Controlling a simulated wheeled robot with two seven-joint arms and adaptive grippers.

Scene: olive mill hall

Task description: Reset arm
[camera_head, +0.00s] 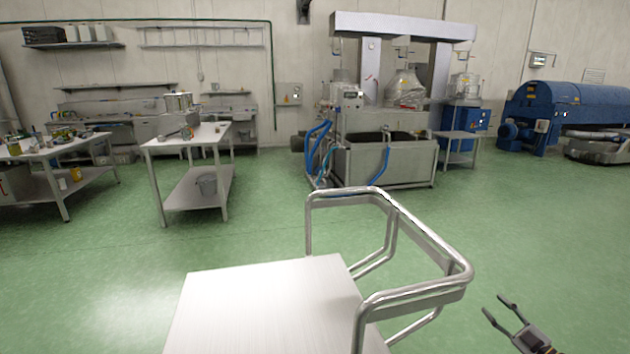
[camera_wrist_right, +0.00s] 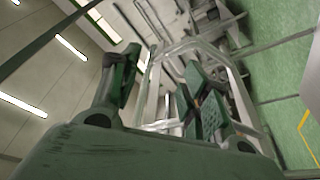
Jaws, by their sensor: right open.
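My right gripper (camera_head: 497,309) is at the lower right of the head view, open and empty, to the right of the metal rail. In the right wrist view its two fingers (camera_wrist_right: 160,95) stand apart with nothing held between them. My left gripper does not show in either view.
A bare steel table top (camera_head: 265,305) lies in front, with a tubular rail (camera_head: 425,232) along its right side, close to my right gripper. Steel tables (camera_head: 195,140) stand at the left. A steel vat (camera_head: 385,165) and blue machine (camera_head: 575,105) stand behind. Green floor is free between.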

